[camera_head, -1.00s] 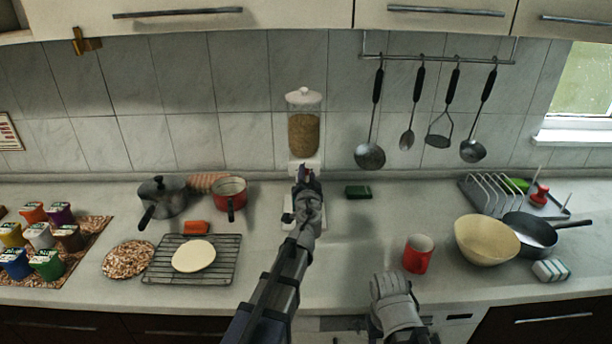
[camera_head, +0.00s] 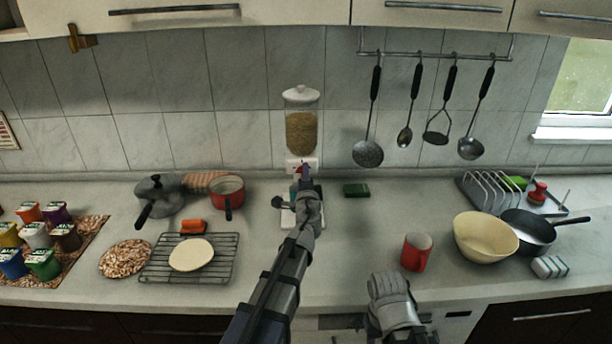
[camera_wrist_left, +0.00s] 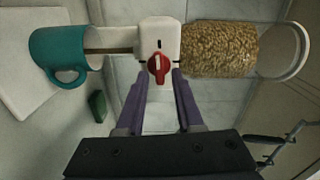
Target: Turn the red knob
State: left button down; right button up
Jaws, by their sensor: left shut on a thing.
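The red knob (camera_wrist_left: 159,68) sits on the white front of a grain dispenser (camera_wrist_left: 157,37), below its clear jar of grain (camera_head: 301,132). In the left wrist view, the two purple fingers of my left gripper (camera_wrist_left: 161,77) close on the knob from both sides. In the head view my left gripper (camera_head: 304,172) reaches the dispenser front and mostly hides the knob. A teal mug (camera_wrist_left: 68,55) stands below the spout, largely hidden by my arm in the head view. My right gripper (camera_head: 388,287) is low, right of centre, away from the dispenser; its fingers are unclear.
A red mug (camera_head: 415,253), a cream bowl (camera_head: 484,238) and a dark pan (camera_head: 530,232) stand to the right. A cooling rack (camera_head: 225,262), a grey pot (camera_head: 160,196) and a red pan (camera_head: 227,190) are to the left. A green sponge (camera_head: 356,190) lies right of the dispenser.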

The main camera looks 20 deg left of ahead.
pick_arm(q)
jog(key=shift+f+m, duration=0.1)
jog(key=shift+m, duration=0.3)
jog(key=c, duration=0.9)
grip_release()
jog(key=v, duration=0.8)
